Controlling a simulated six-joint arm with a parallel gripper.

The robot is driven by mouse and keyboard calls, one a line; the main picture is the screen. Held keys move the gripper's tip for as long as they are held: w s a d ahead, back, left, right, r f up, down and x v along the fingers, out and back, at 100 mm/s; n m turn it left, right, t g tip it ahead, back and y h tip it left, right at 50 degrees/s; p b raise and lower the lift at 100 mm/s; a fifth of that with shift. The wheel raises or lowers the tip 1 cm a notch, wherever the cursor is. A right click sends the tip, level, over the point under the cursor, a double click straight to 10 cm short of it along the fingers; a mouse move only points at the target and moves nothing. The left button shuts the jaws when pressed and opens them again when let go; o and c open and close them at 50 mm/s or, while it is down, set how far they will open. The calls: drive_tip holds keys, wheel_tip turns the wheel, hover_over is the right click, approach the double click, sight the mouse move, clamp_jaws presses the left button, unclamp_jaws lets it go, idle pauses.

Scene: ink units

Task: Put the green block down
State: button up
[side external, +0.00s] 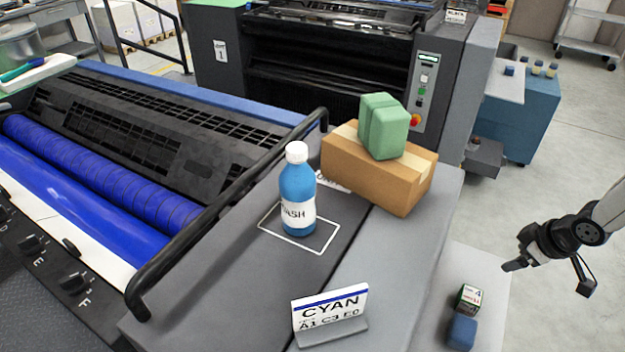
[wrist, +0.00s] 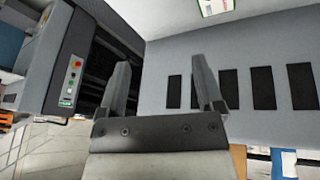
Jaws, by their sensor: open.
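The green block (side external: 383,126) rests on top of a brown cardboard box (side external: 395,180) at the middle right of the side view. The box stands on the grey machine deck. My gripper (side external: 508,267) is at the right of the side view, well apart from the green block. In the wrist view my gripper (wrist: 165,95) shows two fingers spread apart with nothing between them. The green block is not in the wrist view.
A blue wash bottle (side external: 297,195) stands inside a white outline left of the box. A CYAN sign (side external: 330,312) stands in front. A small green-and-white box (side external: 468,299) and a blue block (side external: 462,332) lie on the lower ledge. A black rail (side external: 225,210) edges the rollers.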

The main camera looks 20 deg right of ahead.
sight(473, 295)
drive_tip(key=a+f+n+y, duration=0.1)
drive_tip(key=f, duration=0.1)
drive_tip(key=s+a+f+n+y, duration=0.1)
drive_tip(key=f+y, duration=0.1)
drive_tip(key=a+f+n+y, duration=0.1)
drive_tip(key=f, duration=0.2)
drive_tip(key=shift+s+a+n+t, duration=0.1)
drive_tip(key=shift+s+n+t, duration=0.2)
drive_tip(key=shift+s, duration=0.05)
drive_tip(key=shift+s+a+f+y, duration=0.25)
drive_tip(key=shift+s+a+y, duration=0.1)
drive_tip(key=shift+y, duration=0.25)
drive_tip(key=shift+w, duration=0.1)
drive_tip(key=shift+x, duration=1.35)
drive_tip(key=shift+x, duration=2.55)
